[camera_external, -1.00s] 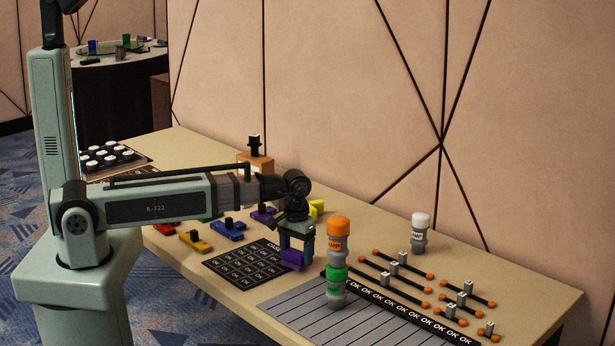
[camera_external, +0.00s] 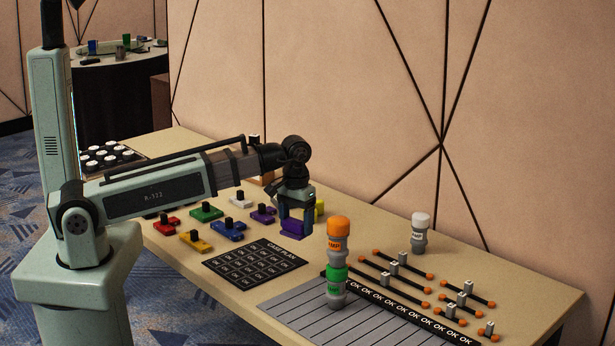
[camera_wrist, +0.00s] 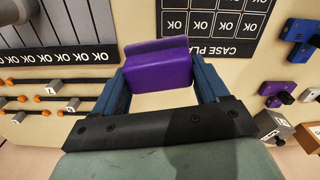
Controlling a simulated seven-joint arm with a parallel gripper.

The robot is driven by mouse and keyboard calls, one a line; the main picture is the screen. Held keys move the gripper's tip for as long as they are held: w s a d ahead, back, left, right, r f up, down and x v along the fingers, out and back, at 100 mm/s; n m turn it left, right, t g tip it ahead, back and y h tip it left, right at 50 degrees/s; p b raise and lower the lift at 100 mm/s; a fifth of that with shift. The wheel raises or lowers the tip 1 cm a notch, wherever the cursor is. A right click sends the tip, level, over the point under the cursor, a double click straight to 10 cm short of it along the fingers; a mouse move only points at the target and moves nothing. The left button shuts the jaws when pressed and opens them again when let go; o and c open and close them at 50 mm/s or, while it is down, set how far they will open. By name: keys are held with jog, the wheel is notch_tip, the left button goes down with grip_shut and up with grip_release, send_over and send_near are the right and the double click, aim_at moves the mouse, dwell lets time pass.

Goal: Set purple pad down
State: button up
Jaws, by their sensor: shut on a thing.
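The purple pad (camera_external: 293,230) is held between the two fingers of my gripper (camera_external: 295,222), near the middle of the table. In the wrist view the purple pad (camera_wrist: 158,70) spans the gap between the blue fingers of my gripper (camera_wrist: 160,80), with a flat flange along its far side. In the external view it is low, just behind the black case plan mat (camera_external: 255,264). I cannot tell whether its underside touches the table (camera_external: 205,275). A second purple piece (camera_external: 263,214) with a black knob lies to its left.
Red (camera_external: 166,226), green (camera_external: 206,212), yellow (camera_external: 195,242) and blue (camera_external: 228,232) knobbed pieces lie to the left. An upright orange-and-green stack (camera_external: 337,262) stands right, by the grey striped panel (camera_external: 350,318). Black rods (camera_external: 400,292) and a white-topped cylinder (camera_external: 419,234) are farther right.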

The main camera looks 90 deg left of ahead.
jog(key=w+a+n, duration=0.3)
jog(key=a+n, duration=0.2)
jog(key=a, duration=3.6)
jog(key=s+a+n, duration=0.1)
jog(key=s+a, duration=0.2)
jog(key=a, duration=0.5)
jog(key=s+a+n, duration=0.1)
jog(key=s+a, duration=0.2)
jog(key=a, duration=0.5)
jog(key=shift+s+d+f, duration=0.1)
jog(key=shift+f, duration=2.45)
jog(key=shift+s+d+f, duration=0.1)
jog(key=shift+f, duration=2.4)
jog(key=shift+f, duration=0.1)
jog(key=o, duration=1)
notch_tip(320, 180, up, 12)
jog(key=shift+r, duration=0.1)
